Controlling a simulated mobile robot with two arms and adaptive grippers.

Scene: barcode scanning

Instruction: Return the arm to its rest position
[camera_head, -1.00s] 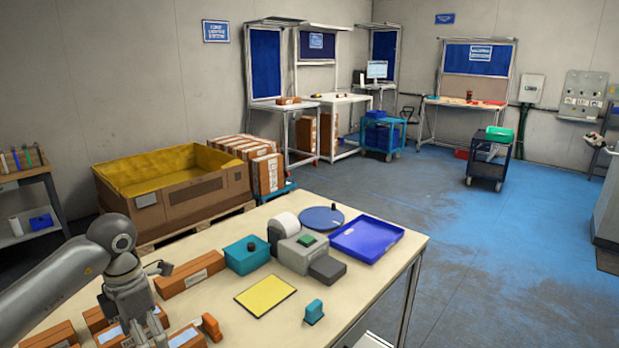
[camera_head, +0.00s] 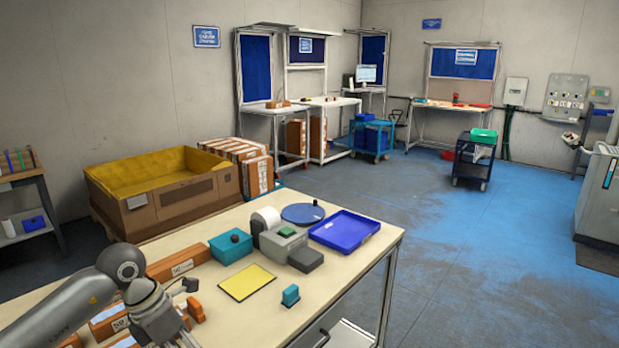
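My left arm comes in from the lower left, and its gripper (camera_head: 172,332) is at the bottom edge, over the near left part of the table among brown boxes. Its fingertips are cut off or hidden, so I cannot tell whether it is open or shut, or whether it holds anything. A long brown box (camera_head: 178,263) lies just behind the wrist. A small orange object (camera_head: 195,310) is close to the gripper's right side. My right gripper is not in view.
The table (camera_head: 225,318) also holds a yellow mat (camera_head: 247,283), a teal box (camera_head: 230,246), a grey printer-like device (camera_head: 283,241), a blue tray (camera_head: 344,231) and a small teal block (camera_head: 290,295). A large cardboard bin (camera_head: 165,205) stands behind. Open blue floor (camera_head: 470,270) lies right.

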